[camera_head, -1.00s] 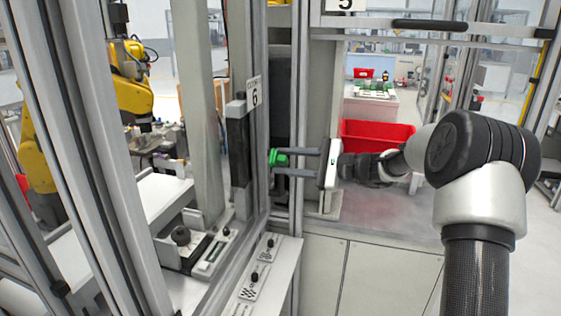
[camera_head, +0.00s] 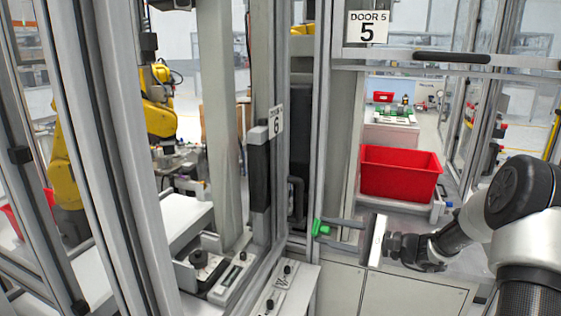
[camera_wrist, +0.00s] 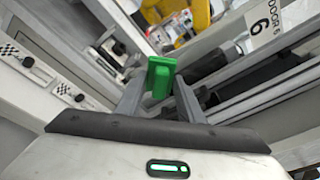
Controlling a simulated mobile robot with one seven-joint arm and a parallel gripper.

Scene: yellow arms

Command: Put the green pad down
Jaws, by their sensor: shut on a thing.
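The green pad (camera_head: 320,228) is between the fingertips of my gripper (camera_head: 326,231), near the centre of the head view. In the wrist view the green pad (camera_wrist: 160,76) sits between the two grey fingers of my gripper (camera_wrist: 161,88), which are shut on it. My gripper points left and holds the pad in the air, in front of the metal frame of the cell. The pad's sides are partly hidden by the fingers.
A white ledge with black knobs (camera_head: 283,288) lies below and left of my gripper. A metal post and the door marked 6 (camera_head: 275,122) stand to the left. A red bin (camera_head: 400,172) is behind, on the right. Yellow robot arms (camera_head: 158,108) are behind the frame.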

